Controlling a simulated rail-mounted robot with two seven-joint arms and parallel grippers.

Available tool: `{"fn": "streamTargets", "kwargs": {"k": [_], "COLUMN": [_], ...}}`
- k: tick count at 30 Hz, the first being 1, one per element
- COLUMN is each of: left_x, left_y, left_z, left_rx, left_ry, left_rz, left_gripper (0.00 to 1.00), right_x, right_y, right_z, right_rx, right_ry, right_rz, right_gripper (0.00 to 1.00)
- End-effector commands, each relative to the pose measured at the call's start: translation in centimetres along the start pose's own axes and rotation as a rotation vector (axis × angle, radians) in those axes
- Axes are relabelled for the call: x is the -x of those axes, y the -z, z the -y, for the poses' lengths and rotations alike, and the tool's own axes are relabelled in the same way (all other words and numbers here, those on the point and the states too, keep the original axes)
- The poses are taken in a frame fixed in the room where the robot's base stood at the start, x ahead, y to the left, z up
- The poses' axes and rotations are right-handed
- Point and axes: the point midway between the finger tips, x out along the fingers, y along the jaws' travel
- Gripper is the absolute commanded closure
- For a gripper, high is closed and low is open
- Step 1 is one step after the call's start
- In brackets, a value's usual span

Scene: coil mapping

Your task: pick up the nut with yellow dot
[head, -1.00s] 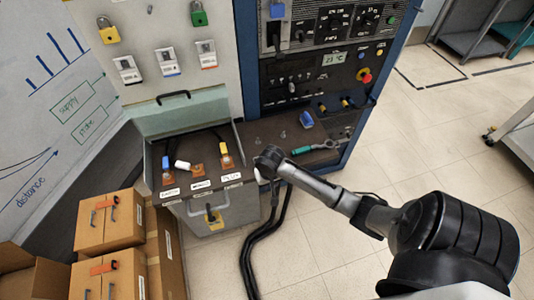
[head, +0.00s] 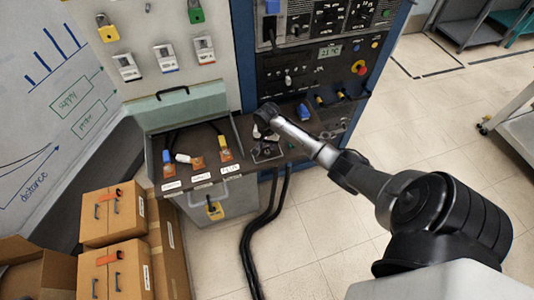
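My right gripper (head: 262,132) is at the end of the arm from the lower right, over the left part of the dark shelf (head: 295,153) below the control panel. Its fingers are small and dark here, and I cannot tell whether they are open or shut. Several small metal pieces (head: 265,151) lie on the shelf just below and in front of it. They may include nuts, but they are too small for me to make out a yellow dot. My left gripper is not in view.
A blue object (head: 303,112) lies on the shelf behind my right forearm. To the left is an open tray (head: 160,147) with labelled cable ends. Black cables (head: 262,228) hang below the shelf. Cardboard boxes (head: 111,217) stand at the lower left.

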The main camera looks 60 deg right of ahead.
Motion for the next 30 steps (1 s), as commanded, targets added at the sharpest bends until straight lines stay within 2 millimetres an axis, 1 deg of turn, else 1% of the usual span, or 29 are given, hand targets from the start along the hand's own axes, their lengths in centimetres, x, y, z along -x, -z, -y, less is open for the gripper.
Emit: {"fn": "streamTargets", "kwargs": {"k": [5, 12, 15, 18, 25, 26, 30], "left_x": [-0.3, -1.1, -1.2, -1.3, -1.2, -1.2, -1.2], "left_y": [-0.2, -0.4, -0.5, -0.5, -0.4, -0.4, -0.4], "left_z": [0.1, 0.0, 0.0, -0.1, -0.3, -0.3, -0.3], "left_rx": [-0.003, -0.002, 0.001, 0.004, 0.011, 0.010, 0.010], "left_ry": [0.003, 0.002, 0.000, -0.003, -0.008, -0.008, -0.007], "left_rz": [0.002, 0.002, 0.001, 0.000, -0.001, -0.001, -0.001], "left_gripper": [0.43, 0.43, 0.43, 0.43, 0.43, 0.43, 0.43], "right_x": [-1.0, -4.2, -5.0, -5.4, -5.4, -5.4, -5.4], "right_y": [0.0, 0.3, 0.2, 0.2, 0.2, 0.2, 0.2], "right_z": [0.0, 0.0, 0.0, 0.0, 0.0, 0.0, 0.0], "right_rx": [0.000, 0.001, 0.001, 0.002, 0.002, 0.002, 0.002], "right_ry": [-0.001, 0.000, -0.001, 0.000, 0.000, 0.000, 0.000], "right_rz": [0.001, 0.001, 0.000, -0.001, -0.001, -0.001, -0.001], "right_gripper": [0.71, 0.71, 0.71, 0.71, 0.71, 0.72, 0.85]}}
